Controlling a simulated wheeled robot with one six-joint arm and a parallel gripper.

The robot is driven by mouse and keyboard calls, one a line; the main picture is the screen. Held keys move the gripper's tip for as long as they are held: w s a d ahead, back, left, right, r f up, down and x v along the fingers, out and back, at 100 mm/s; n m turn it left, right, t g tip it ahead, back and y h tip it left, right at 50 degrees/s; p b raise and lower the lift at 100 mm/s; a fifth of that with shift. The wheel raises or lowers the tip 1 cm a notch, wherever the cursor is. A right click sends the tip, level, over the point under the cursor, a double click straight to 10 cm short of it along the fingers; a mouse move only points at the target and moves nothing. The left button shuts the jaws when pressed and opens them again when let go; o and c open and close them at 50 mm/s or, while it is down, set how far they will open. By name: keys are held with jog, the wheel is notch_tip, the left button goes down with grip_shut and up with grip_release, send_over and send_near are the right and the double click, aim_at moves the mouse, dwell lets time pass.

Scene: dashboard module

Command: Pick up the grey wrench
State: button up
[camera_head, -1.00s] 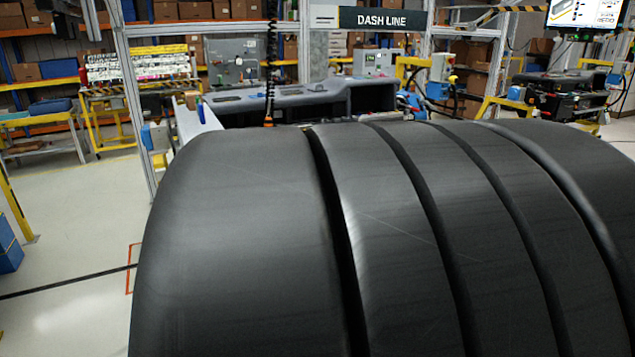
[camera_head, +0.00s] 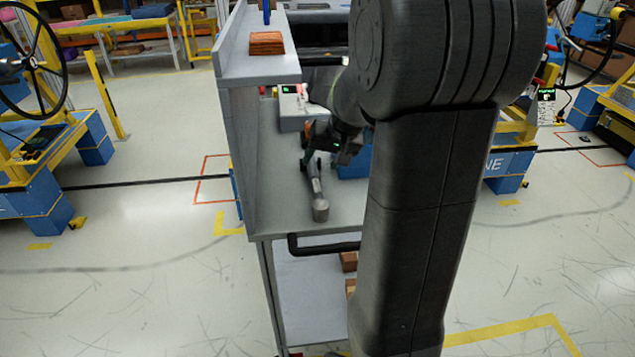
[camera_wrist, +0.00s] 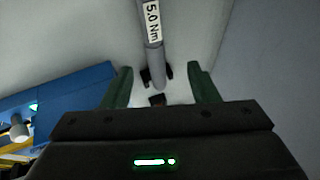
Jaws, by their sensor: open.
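The grey wrench (camera_head: 318,190) lies on the grey worktop of a cart, its thick round end towards the front. I cannot tell how far above the worktop the fingers are. In the head view my gripper (camera_head: 313,148) is at the far end of the wrench, partly hidden by my arm.
A blue bin (camera_head: 352,163) stands right of the wrench and also shows in the wrist view (camera_wrist: 70,88). A control box (camera_head: 292,104) stands behind. A raised shelf (camera_head: 262,68) with an orange block (camera_head: 266,42) borders the left. A black handle (camera_head: 325,247) runs along the front.

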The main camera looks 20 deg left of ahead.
aim_at(316, 173)
jog(key=shift+d+x, duration=0.2)
jog(key=shift+x, duration=1.6)
jog(key=shift+d+x, duration=0.15)
jog(key=shift+x, duration=1.6)
jog(key=shift+w+f, duration=0.15)
jog(key=shift+w, duration=0.05)
jog(key=shift+c, duration=0.2)
grip_shut()
